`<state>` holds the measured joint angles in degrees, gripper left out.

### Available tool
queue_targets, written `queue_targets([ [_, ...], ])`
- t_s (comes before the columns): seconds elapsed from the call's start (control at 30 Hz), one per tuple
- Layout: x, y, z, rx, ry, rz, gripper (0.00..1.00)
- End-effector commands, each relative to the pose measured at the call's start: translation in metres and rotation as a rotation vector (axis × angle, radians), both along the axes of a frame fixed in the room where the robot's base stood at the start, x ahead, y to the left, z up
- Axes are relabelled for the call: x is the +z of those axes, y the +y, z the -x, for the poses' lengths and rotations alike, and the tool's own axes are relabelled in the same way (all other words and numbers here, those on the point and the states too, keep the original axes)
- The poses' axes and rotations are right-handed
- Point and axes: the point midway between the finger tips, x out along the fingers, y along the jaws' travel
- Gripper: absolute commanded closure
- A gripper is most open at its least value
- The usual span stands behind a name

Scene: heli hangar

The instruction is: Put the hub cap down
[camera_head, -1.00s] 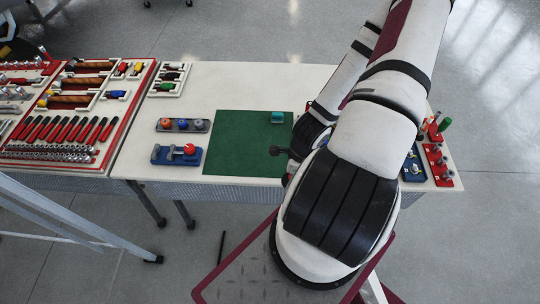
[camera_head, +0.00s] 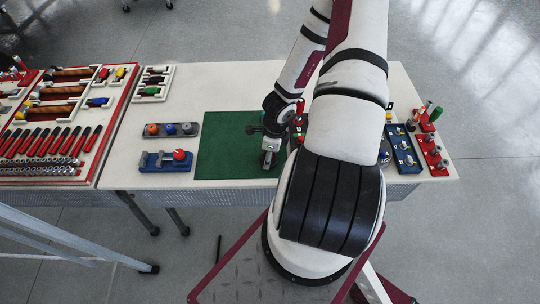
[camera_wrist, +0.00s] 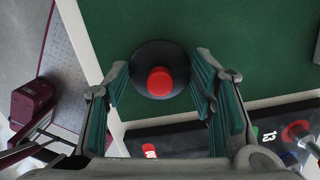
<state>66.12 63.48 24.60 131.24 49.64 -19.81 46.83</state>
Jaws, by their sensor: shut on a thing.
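The hub cap (camera_wrist: 160,70) shows in the wrist view as a dark round disc with a red raised centre. It lies between the teal-padded fingers of my gripper (camera_wrist: 162,86), which is shut on it. The green mat (camera_wrist: 262,50) is behind it; I cannot tell whether the cap touches the mat. In the head view my gripper (camera_head: 268,163) is over the right part of the green mat (camera_head: 222,150). The hub cap cannot be made out there.
Left of the mat on the white table (camera_head: 230,85) are a grey holder (camera_head: 155,136) with coloured knobs and a blue holder (camera_head: 150,166) with a red knob. A blue tray (camera_head: 401,158) and a red rack (camera_head: 430,160) stand at right. The mat's left part is clear.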

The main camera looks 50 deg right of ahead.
Motion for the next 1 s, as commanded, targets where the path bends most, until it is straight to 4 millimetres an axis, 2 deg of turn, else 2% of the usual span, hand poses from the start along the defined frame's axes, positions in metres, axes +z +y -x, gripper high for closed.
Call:
queue_targets([
  [0.4, -0.0067, 0.0001, 0.0000, 0.001, 0.000, 0.000, 0.77],
  [0.43, -0.0072, 0.0001, 0.0001, 0.001, -0.001, 0.001, 0.47],
  [0.5, -0.0069, 0.0000, 0.0001, 0.001, -0.001, 0.001, 0.31],
  [0.53, -0.0069, 0.0000, 0.0001, 0.001, -0.001, 0.001, 0.29],
  [0.83, -0.0063, -0.0001, 0.0001, 0.001, -0.001, 0.001, 0.29],
  [1.0, 0.0023, -0.0017, 0.0003, 0.002, -0.001, 0.003, 0.29],
])
